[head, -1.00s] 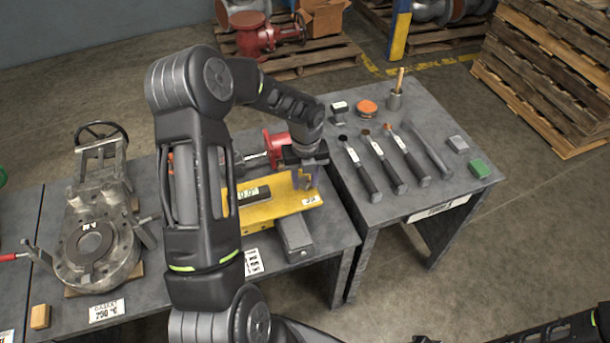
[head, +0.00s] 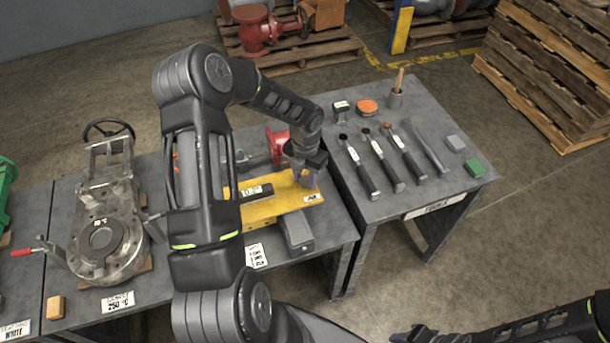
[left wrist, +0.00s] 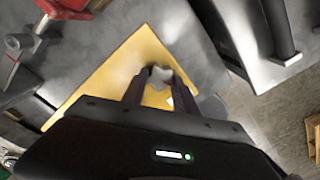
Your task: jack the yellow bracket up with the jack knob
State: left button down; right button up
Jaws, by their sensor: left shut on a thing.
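The yellow bracket (head: 262,212) lies across the right part of the long bench, partly hidden behind my left arm. A dark box with a small display (head: 256,193) sits on it. The jack knob (left wrist: 160,75) is a pale, lobed knob at the bracket's right end in the left wrist view. My left gripper (head: 306,180) points down there, its fingers shut on the knob; it also shows in the left wrist view (left wrist: 156,76). In the head view the knob is hidden by the fingers. My right gripper (head: 415,335) is dark and cut off at the bottom edge.
A grey block (head: 298,232) sits at the bracket's front edge. A red-ended part (head: 277,145) stands behind it. The tool table (head: 440,206) on the right holds several hammer-like tools. A metal valve body (head: 103,238) stands on the left of the bench.

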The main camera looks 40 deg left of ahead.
aim_at(306, 180)
pick_arm(q)
jog(key=shift+d+f, duration=0.15)
dwell(0.3)
jog(key=c, duration=1)
grip_release()
jog(key=shift+o, duration=0.2)
jog(key=shift+w, duration=0.1)
jog(key=shift+r+b, duration=0.35)
jog(key=shift+r, duration=3.6)
